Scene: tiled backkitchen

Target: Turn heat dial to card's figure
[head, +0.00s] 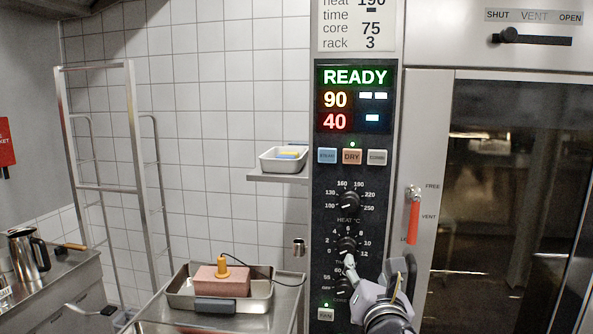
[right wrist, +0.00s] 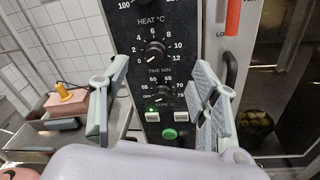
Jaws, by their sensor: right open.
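The heat dial (head: 349,201) is the top black knob on the oven's dark panel, with figures from 100 to 250 around it. Its white mark seems to point to the lower left. The card (head: 359,28) above the display reads heat 190, core 75, rack 3. My right gripper (head: 380,272) is open and empty, below and right of the heat dial. In the right wrist view its fingers stand apart in front of the time dial (right wrist: 155,51) and core dial (right wrist: 163,92); the heat dial is above that view. I do not make out my left gripper.
The display (head: 355,98) shows READY, 90 and 40. The DRY button (head: 352,157) has a green light above it. A red-handled lever (head: 414,218) is right of the panel. A tray (head: 178,299) with a block and probe stands at lower left; a small pan (head: 268,160) sits on a shelf.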

